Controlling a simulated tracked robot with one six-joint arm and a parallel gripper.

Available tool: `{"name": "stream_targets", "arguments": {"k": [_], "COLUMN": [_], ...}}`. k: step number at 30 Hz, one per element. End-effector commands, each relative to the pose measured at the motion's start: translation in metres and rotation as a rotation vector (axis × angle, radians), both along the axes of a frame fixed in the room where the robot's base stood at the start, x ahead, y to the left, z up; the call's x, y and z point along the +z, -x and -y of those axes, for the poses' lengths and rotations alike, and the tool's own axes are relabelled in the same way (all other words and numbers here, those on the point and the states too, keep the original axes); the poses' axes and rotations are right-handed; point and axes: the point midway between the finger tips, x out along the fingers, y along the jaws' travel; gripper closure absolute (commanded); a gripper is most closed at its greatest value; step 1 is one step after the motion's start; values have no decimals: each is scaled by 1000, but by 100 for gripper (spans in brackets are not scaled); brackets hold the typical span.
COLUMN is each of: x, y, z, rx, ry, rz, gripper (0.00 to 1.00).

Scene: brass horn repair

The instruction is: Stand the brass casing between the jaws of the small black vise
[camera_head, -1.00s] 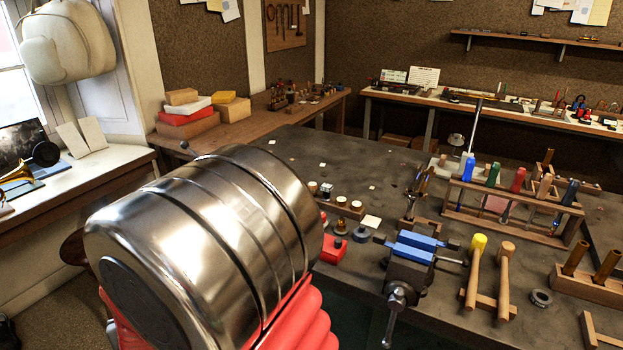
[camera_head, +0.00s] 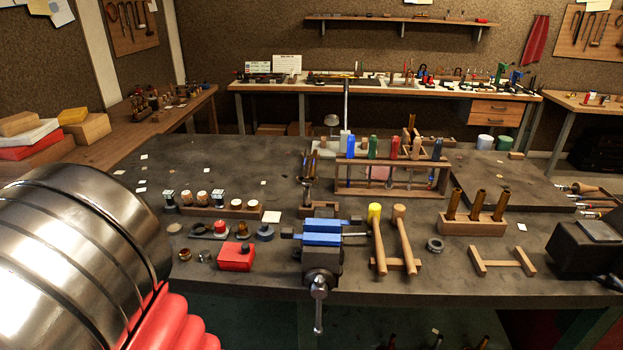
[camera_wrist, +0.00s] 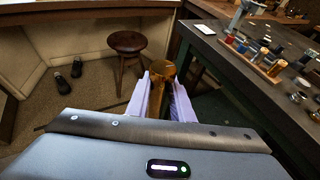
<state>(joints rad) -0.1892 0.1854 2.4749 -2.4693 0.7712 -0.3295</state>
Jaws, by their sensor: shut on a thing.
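In the wrist view my gripper (camera_wrist: 161,92) is shut on a brass casing (camera_wrist: 162,70), which shows between its two pale fingers with its round end up. The casing hangs over the floor, apart from the bench edge. The gripper does not show in the head view. The small black vise (camera_head: 321,262) is fixed at the bench's front edge in the head view. Blue jaws (camera_head: 322,239) top it, and its screw handle hangs in front. No casing shows between the jaws, and I cannot tell how wide their gap is.
Hammers (camera_head: 403,235) stand right of the vise, and a red box (camera_head: 236,257) lies left of it. A wooden rack (camera_head: 472,228) holds brass tubes. A screwdriver rack (camera_head: 390,185) stands behind. In the wrist view a round stool (camera_wrist: 127,42) stands on the floor.

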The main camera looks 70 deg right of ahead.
Motion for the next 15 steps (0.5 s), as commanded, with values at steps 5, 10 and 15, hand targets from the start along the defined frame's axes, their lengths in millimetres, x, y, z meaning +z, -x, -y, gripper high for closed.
{"name": "stream_targets", "arguments": {"k": [5,10,15], "x": [10,30,52], "y": [0,5,21], "z": [27,82,149], "rx": [-56,-172,-317], "ry": [0,-2,-1], "rz": [6,9,12], "gripper": [100,100,100]}}
